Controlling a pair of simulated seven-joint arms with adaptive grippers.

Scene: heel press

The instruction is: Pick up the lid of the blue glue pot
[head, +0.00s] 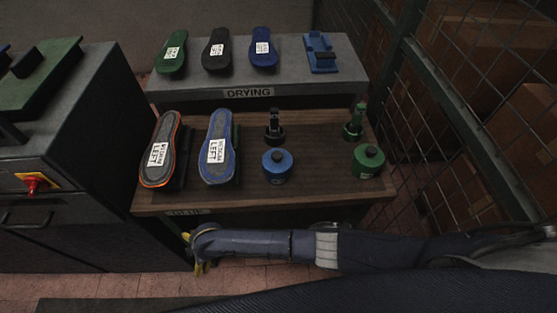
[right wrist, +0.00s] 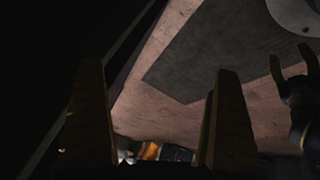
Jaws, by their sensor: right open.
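The blue glue pot (head: 277,169) stands upright on the brown wooden shelf. My right arm comes in from the right across the front of the shelf. Its right gripper (head: 199,265) hangs low in front of the shelf, pointing down and apart from the pot. In the right wrist view the right gripper (right wrist: 160,72) is open with nothing between its fingers; the floor shows below. A two-pronged dark gripper, seemingly my left gripper (right wrist: 291,52), shows at the right edge there, prongs apart.
A green pot (head: 368,163) stands right of the blue one. A black stand (head: 274,128) and a green one (head: 354,121) are behind them. Two shoe soles lie left on the shelf. The raised drying shelf (head: 248,93) is behind; a wire-mesh fence (head: 440,130) bounds the right.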

